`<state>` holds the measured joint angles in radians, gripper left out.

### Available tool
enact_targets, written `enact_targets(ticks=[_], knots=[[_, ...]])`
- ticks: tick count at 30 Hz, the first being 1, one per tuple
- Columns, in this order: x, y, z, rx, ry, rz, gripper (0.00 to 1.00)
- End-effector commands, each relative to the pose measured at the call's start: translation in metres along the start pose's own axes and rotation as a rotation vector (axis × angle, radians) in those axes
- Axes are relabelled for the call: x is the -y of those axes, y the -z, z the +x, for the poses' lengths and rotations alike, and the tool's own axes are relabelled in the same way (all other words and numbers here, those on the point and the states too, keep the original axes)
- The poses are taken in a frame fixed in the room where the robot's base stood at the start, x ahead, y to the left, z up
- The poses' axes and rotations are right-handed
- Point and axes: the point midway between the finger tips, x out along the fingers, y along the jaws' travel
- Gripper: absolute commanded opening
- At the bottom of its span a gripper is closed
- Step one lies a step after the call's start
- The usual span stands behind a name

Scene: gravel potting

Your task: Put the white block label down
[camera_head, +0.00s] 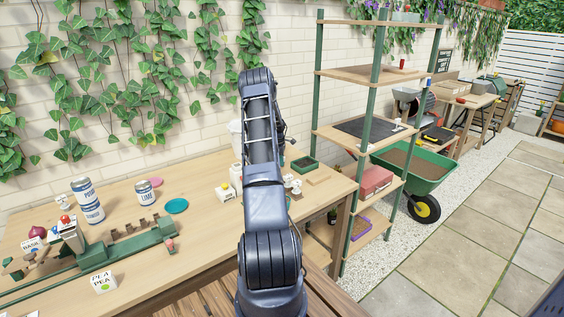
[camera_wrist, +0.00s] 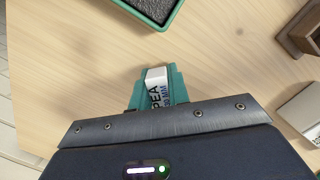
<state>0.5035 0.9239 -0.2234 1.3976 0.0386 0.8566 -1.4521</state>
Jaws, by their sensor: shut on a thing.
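In the wrist view my gripper (camera_wrist: 158,90) is shut on a white block label (camera_wrist: 156,82) with dark lettering that reads "PEA" and "MM". Its teal fingers show around the block, over the light wooden bench top. Whether the block touches the wood cannot be told. A green tray (camera_wrist: 175,22) of dark grit lies just beyond the fingertips, apart from the block. In the head view my arm covers the gripper and the held block; a green tray (camera_head: 304,165) shows right of the arm on the wooden bench (camera_head: 205,232).
Bare wood surrounds the gripper in the wrist view. A brown wooden piece (camera_wrist: 298,38) and a pale block (camera_wrist: 304,112) lie to the right. In the head view, another white label (camera_head: 225,192), a teal disc (camera_head: 176,205) and cans (camera_head: 88,200) stand left of my arm. A shelf (camera_head: 368,133) rises right.

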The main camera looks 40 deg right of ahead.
Motion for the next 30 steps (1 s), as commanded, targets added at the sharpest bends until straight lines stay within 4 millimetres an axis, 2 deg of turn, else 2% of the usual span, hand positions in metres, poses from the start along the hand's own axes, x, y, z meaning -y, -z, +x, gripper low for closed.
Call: enact_targets(ticks=[11, 12, 14, 15, 24, 30], knots=[[0.0, 0.0, 0.003, 0.0, -0.001, 0.001, 0.0], [-0.001, 0.0, 0.003, 0.0, -0.002, 0.001, 0.25], [-0.001, 0.0, 0.003, 0.0, -0.002, 0.001, 0.37], [0.0, 0.0, 0.003, 0.0, -0.001, 0.001, 0.39], [-0.001, 0.0, 0.001, 0.0, -0.002, 0.001, 0.39], [-0.001, 0.0, -0.02, -0.001, -0.004, 0.001, 0.39]])
